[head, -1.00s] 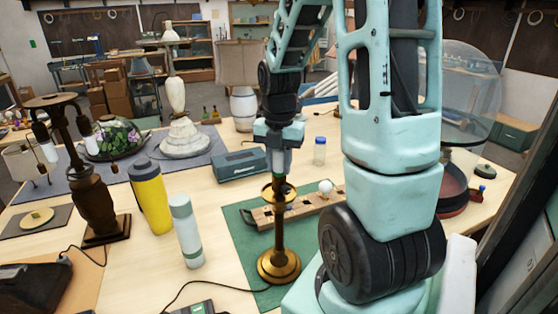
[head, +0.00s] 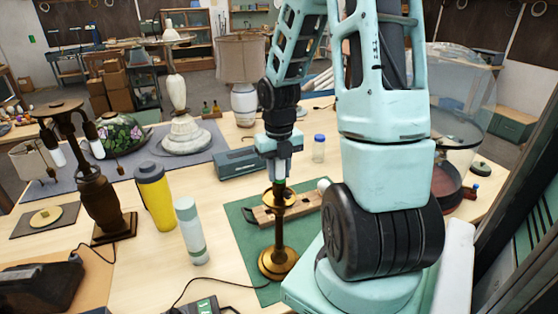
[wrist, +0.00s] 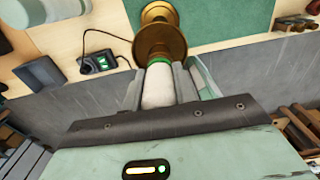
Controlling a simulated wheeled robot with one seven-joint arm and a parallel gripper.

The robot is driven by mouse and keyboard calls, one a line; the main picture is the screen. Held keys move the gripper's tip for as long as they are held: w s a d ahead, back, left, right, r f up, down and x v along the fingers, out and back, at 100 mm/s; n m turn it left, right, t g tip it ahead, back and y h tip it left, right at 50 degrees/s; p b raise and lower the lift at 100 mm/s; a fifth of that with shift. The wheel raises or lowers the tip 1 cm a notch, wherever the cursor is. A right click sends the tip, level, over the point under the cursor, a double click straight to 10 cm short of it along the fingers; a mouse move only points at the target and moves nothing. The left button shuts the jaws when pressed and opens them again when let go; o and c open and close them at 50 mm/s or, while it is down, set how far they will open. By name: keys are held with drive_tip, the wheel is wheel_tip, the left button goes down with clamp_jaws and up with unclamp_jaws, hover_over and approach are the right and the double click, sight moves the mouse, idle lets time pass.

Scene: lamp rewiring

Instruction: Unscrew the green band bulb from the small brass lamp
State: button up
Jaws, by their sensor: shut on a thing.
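The small brass lamp (head: 280,235) stands upright on the green mat, with its round base (head: 278,263) near the mat's front edge. My gripper (head: 279,178) is above the lamp's top, pointing down. In the wrist view my gripper (wrist: 160,80) is shut on a white bulb (wrist: 158,88) with a green band (wrist: 158,60). The bulb's banded end meets the brass part of the lamp (wrist: 160,35); whether its threads are engaged is hidden. In the head view the bulb is mostly hidden by the gripper fingers.
A wooden bulb rack (head: 300,209) lies on the green mat (head: 240,222) behind the lamp. A yellow bottle (head: 155,198) and a white bottle (head: 192,232) stand to the left. A dark cord (head: 190,290) runs along the front. A blue-grey box (head: 238,162) sits behind.

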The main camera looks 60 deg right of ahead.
drive_tip(key=n+p, duration=0.2)
drive_tip(key=shift+r+p, duration=0.3)
drive_tip(key=shift+r, duration=0.1)
drive_tip(key=shift+f+n+b, duration=0.4)
drive_tip(key=shift+n, duration=1.7)
drive_tip(key=o, duration=1)
